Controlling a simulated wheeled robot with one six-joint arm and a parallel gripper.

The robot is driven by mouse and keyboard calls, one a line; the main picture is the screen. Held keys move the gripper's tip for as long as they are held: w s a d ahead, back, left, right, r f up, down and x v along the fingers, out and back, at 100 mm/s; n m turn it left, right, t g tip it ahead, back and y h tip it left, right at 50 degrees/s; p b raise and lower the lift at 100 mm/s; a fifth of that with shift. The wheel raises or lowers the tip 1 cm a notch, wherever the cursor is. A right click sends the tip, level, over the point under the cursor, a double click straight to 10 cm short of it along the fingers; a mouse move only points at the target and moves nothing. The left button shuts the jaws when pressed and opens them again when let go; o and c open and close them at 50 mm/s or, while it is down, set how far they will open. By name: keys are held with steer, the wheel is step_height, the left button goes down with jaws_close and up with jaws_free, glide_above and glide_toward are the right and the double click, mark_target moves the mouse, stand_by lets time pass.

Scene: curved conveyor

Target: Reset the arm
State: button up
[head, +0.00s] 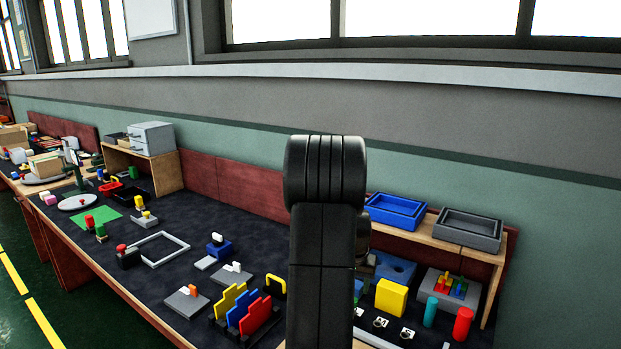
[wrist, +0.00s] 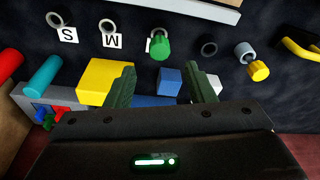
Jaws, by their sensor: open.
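My gripper (wrist: 160,85) is open in the wrist view. Its two green fingers stand apart, with a small blue block (wrist: 170,80) showing between them and below; I cannot tell how far below. A yellow block (wrist: 105,81) lies to the left of the left finger, and a small white piece shows beside the right finger. In the head view my dark arm rises in the middle foreground and hides part of the table (head: 190,243); my gripper is hidden there. The yellow block also shows in the head view (head: 391,297), right of my arm.
A wooden shelf (head: 440,240) at the right bears a blue tray (head: 395,222) and a grey tray (head: 468,240). Red (head: 463,324) and teal (head: 431,311) cylinders stand in front. Yellow, blue and red stepped pieces (head: 245,312) stand left of my arm. Rings with labels (wrist: 108,27) lie near the gripper.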

step_height(320, 180, up, 6)
steer(key=s, duration=0.1)
steer(key=f, duration=0.4)
steer(key=w+f, duration=0.1)
steer(key=f, duration=0.4)
steer(key=w+f, duration=0.1)
steer(key=f, duration=0.3)
steer(key=shift+w+d+f, duration=0.15)
steer(key=shift+d+f, duration=0.1)
steer(key=shift+f, duration=0.05)
step_height(320, 180, up, 4)
steer(key=p, duration=0.3)
steer(key=shift+r, duration=0.1)
steer(key=shift+r+p, duration=0.45)
steer(key=shift+p, duration=0.55)
steer(key=shift+r+p, duration=0.8)
steer(key=shift+r, duration=0.35)
